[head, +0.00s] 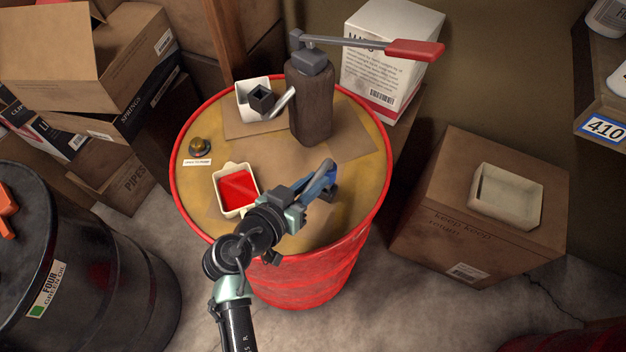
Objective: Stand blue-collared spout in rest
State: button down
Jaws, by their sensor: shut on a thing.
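The spout (322,176) has a blue collar and a grey tube. It is tilted above the right part of the drum top. My gripper (312,191) is shut on it near the collar; the fingers partly hide the spout.
The red-rimmed drum (186,170) carries a hand pump (311,100) with a red-ended lever, a tray of red liquid (238,190) and a small brass-coloured knob (200,147). The pump stands between the spout and the back edge. A carton with an empty tray (506,195) is at right.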

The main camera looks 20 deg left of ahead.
jog(key=shift+f+b, duration=1.35)
jog(key=shift+b, duration=0.35)
dwell(1.2)
jog(key=shift+r+b, duration=0.1)
jog(key=shift+b, duration=0.2)
dwell(0.8)
jog(key=shift+f+b, duration=0.65)
jog(key=shift+b, duration=0.25)
dwell(0.8)
jog(key=c, duration=0.7)
grip_release()
jog(key=shift+c, duration=0.2)
jog(key=b+v, duration=0.2)
jog(key=v, duration=1.1)
jog(key=shift+w+r, duration=0.1)
jog(key=shift+r, duration=0.05)
